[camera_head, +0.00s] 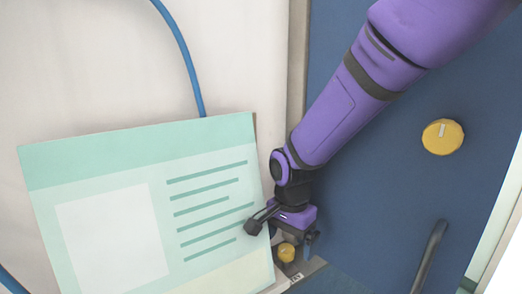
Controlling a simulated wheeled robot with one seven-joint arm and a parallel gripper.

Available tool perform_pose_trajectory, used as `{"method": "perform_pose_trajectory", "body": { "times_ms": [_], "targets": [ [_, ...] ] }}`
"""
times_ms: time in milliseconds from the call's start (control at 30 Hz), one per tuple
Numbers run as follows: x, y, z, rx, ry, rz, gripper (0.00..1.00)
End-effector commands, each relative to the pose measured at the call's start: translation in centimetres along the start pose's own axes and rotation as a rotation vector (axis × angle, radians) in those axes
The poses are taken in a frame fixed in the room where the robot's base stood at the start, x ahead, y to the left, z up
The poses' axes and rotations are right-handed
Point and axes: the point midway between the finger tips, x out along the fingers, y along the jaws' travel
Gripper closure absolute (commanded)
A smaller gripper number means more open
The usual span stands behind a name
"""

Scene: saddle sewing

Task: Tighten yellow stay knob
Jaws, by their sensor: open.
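A small yellow knob (286,252) sits low in the picture on a grey bracket at the edge of the blue panel. A small pale label (295,278) with dark letters is just below it, too small to read surely. My purple gripper (284,238) is right above this knob in the picture, open, with one dark finger to the left and one to the right. I cannot tell whether the fingers touch the knob. A larger yellow knob (443,137) with a pale pointer line is on the blue panel at the right, clear of my gripper.
A pale green and white board (110,225) with printed lines stands at the left, close to my left finger. A blue hose (185,60) runs behind it. The blue panel (375,200) carries a dark bar handle (429,255) at the lower right.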

Motion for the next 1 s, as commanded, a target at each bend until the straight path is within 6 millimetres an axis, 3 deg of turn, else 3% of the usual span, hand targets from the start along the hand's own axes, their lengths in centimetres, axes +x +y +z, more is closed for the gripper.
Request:
{"method": "perform_pose_trajectory", "body": {
  "times_ms": [33,133,533,800,1000],
  "targets": [
    [-1.12,-0.94,-0.40,0.024,0.005,-0.032,0.02],
    [-1.69,-0.90,-0.38,0.023,0.004,-0.031,0.02],
    [-1.90,-0.92,-0.33,0.005,0.005,-0.030,0.02],
    [-1.77,-0.88,-0.27,-0.269,0.006,-0.022,0.02],
    [-1.69,-0.84,-0.20,-0.369,0.007,-0.018,0.02]
  ]
}}
